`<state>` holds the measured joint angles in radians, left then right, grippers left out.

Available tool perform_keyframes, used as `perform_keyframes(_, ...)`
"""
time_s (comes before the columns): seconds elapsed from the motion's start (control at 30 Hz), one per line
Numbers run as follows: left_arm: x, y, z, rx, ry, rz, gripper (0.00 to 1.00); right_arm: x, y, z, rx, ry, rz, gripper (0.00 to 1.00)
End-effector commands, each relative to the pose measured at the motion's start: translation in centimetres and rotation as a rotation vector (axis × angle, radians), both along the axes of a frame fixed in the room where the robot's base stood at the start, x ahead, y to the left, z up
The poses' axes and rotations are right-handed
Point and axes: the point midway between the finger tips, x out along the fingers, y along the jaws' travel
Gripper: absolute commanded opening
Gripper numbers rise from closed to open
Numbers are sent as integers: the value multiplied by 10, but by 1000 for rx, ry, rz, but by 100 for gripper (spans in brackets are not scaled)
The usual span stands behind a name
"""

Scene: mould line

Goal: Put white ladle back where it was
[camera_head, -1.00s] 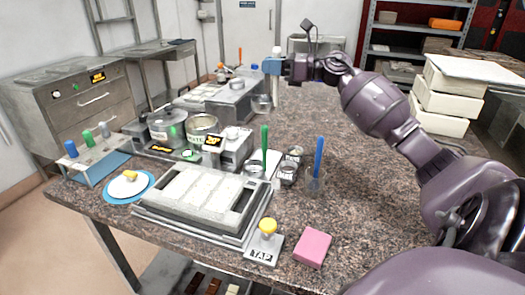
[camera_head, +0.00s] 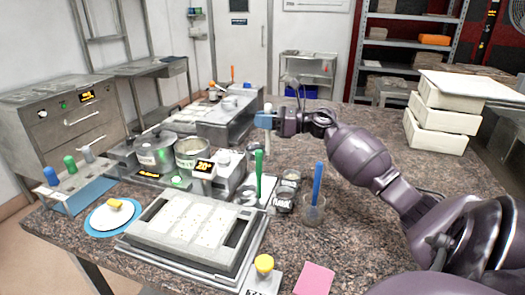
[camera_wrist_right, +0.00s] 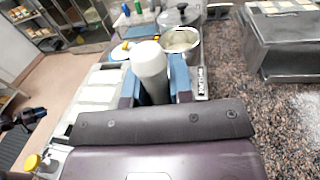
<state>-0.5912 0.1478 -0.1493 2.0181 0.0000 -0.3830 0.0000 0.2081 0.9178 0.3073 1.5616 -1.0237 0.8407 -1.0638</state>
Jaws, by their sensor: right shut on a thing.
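My right gripper (camera_head: 266,121) is shut on the white ladle (camera_wrist_right: 149,68). In the right wrist view its pale, rounded handle end stands up between the blue fingertips. The gripper is above the worktop, behind the green-handled tool (camera_head: 259,172) and the blue-handled tool (camera_head: 317,184). The blue-handled one stands in a clear cup (camera_head: 313,211). My left gripper is not in view in the head view.
An open metal pot (camera_head: 192,151) and a lidded pot (camera_head: 154,150) stand left of the gripper. A pale mould tray (camera_head: 190,225) is in front, with small dark-labelled jars (camera_head: 284,201) beside it. The worktop (camera_head: 365,225) to the right is mostly bare.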

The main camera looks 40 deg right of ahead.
Motion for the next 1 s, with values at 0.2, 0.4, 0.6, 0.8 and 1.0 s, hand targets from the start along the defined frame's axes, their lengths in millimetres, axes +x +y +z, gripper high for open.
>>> perform_keyframes(0.2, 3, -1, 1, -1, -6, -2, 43, 0, 0, -39, 1, 0, 0, 0)
perform_keyframes(0.4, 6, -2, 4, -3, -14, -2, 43, 0, 0, -51, 0, -1, 0, 0)
perform_keyframes(0.6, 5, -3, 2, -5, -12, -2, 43, 0, 0, -71, 1, 1, 0, 0)
perform_keyframes(0.8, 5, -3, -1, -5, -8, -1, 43, 0, 0, -93, 1, -1, 0, 0)
perform_keyframes(1.0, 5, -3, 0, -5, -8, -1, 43, 0, 0, -92, -1, -2, 1, 0)
